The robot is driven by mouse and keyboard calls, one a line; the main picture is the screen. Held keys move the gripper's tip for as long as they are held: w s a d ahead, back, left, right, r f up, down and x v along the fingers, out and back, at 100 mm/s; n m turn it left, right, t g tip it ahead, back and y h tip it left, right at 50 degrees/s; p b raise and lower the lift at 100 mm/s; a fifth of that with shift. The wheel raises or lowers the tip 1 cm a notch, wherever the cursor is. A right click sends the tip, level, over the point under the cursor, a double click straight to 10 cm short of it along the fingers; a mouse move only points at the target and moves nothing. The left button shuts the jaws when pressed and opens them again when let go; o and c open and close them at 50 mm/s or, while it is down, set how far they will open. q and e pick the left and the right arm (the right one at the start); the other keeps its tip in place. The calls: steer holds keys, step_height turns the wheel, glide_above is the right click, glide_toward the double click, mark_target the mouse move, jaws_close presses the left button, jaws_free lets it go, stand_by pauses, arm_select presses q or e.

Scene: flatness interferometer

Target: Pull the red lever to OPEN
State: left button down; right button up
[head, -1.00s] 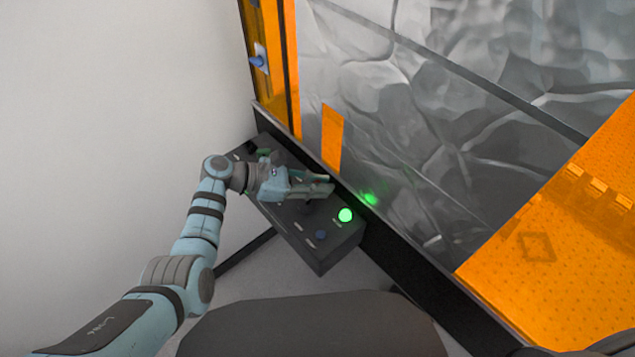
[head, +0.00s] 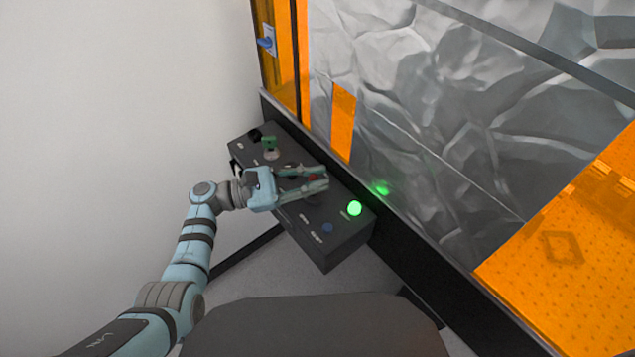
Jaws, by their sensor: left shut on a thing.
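The red lever (head: 313,177) shows only as a small red patch between the fingers of my left gripper (head: 322,178). The rest of it is hidden by the fingers, and I cannot read its OPEN mark or tell its position. My left gripper is closed on the lever, with one finger on each side of it, above the dark control box (head: 335,240). My right gripper is not in view.
The box also carries a glowing green light (head: 354,208), a blue button (head: 327,228), a green switch (head: 269,143) and a black knob (head: 255,135). A dark-framed glass and orange panel (head: 343,120) stands right behind the box.

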arm_select(q)
steer(key=shift+s+a+f+h+b, duration=0.1)
steer(key=shift+s+a+h+b, duration=0.15)
steer(key=shift+b, duration=0.2)
steer(key=shift+w, duration=0.1)
steer(key=shift+d, duration=0.1)
steer(key=c, duration=1.5)
jaws_free()
steer(key=a, duration=0.4)
steer(key=s+a+f, duration=0.1)
steer(key=a, duration=0.6)
steer(key=shift+s+a+f, duration=0.25)
steer(key=shift+a+f, duration=0.05)
steer(key=shift+a, duration=0.1)
